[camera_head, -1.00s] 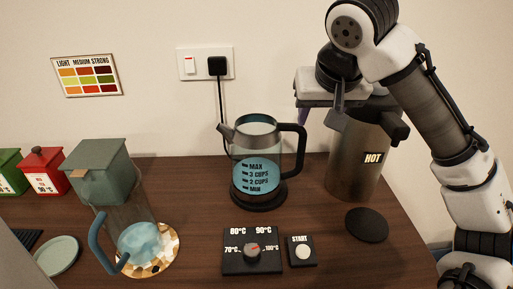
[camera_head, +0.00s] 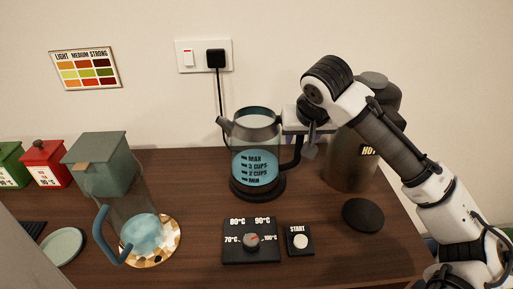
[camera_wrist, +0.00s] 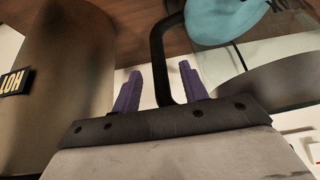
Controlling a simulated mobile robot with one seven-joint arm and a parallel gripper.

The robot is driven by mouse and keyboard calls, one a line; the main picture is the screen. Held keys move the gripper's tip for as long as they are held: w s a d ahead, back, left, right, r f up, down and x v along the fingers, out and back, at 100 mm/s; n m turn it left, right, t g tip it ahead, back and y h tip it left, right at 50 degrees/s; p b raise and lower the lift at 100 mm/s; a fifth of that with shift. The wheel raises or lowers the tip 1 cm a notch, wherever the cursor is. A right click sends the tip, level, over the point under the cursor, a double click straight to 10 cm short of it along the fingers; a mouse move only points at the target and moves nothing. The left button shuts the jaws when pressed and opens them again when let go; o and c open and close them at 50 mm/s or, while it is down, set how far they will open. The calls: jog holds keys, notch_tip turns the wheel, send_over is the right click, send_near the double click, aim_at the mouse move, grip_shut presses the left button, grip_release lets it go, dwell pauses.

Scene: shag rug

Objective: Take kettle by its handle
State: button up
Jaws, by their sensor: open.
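The glass kettle (camera_head: 256,170), with blue water and black markings, stands upright on its round black base (camera_head: 258,190). Its black handle (camera_head: 297,152) is on the right side, the upper part hidden behind my gripper (camera_head: 296,120). In the wrist view, the handle (camera_wrist: 157,50) runs between the two purple fingertips of my gripper (camera_wrist: 160,74), with a gap visible on both sides. My gripper is open and not closed on the handle. The kettle's glass body (camera_wrist: 250,55) lies to the right of the fingers in the wrist view.
A metal HOT flask (camera_head: 345,172) stands close to the right of the handle; it fills the left of the wrist view (camera_wrist: 60,70). A black disc (camera_head: 363,215), a START button (camera_head: 300,241) and a temperature dial (camera_head: 250,241) lie in front. A blue-handled jug (camera_head: 103,235) stands left.

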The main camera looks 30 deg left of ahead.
jog(key=shift+w+a+f, duration=0.15)
jog(key=shift+w+f, duration=0.05)
jog(key=shift+f, duration=0.25)
grip_shut()
jog(key=shift+r, duration=0.15)
dwell(1.0)
